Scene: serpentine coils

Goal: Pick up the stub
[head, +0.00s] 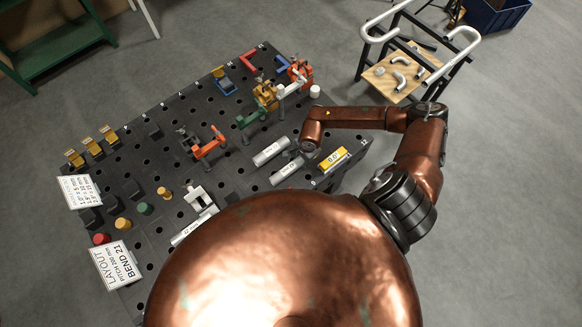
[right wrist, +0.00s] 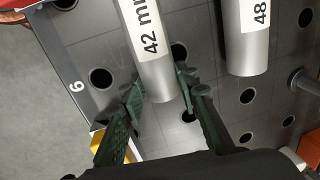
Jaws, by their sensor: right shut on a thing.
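The stub, a grey metal tube with a white label reading 42 mm (right wrist: 146,45), runs down between the two green fingers of my right gripper (right wrist: 160,98) in the right wrist view. The fingers are closed on its near end, one on each side. In the head view the stub (head: 286,171) lies at the board's right part, and my right gripper (head: 307,153) is at its upper right end, partly hidden by my arm. My left gripper is not in view.
A second tube labelled 48 (right wrist: 249,40) lies parallel beside it, also in the head view (head: 270,151). A yellow block (head: 333,158) stands close on the right. The dark perforated board (head: 165,150) carries clamps (head: 208,145) and signs. A cart (head: 400,75) stands beyond.

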